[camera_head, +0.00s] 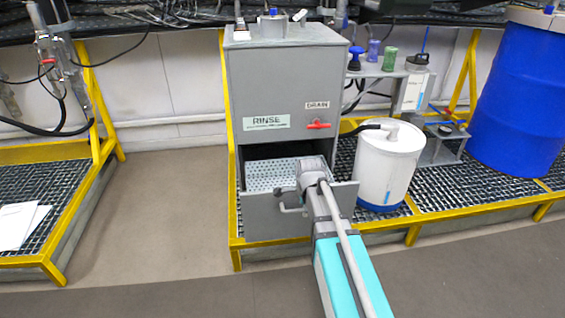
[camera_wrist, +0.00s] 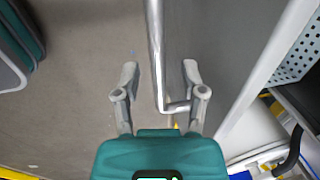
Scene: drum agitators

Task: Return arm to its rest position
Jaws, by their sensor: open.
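My arm (camera_head: 340,245) reaches from the bottom of the head view to the front of the grey rinse cabinet (camera_head: 285,85). The drawer's metal bar handle (camera_wrist: 155,50) runs between the fingers, with a gap on both sides. The handle (camera_head: 291,208) also shows in the head view, left of my arm.
A perforated tray (camera_head: 268,178) shows in the drawer. A white container (camera_head: 388,165) stands close to its right, with a blue drum (camera_head: 520,90) farther right. A red drain valve (camera_head: 318,125) is on the cabinet front. Open floor (camera_head: 165,220) lies to the left.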

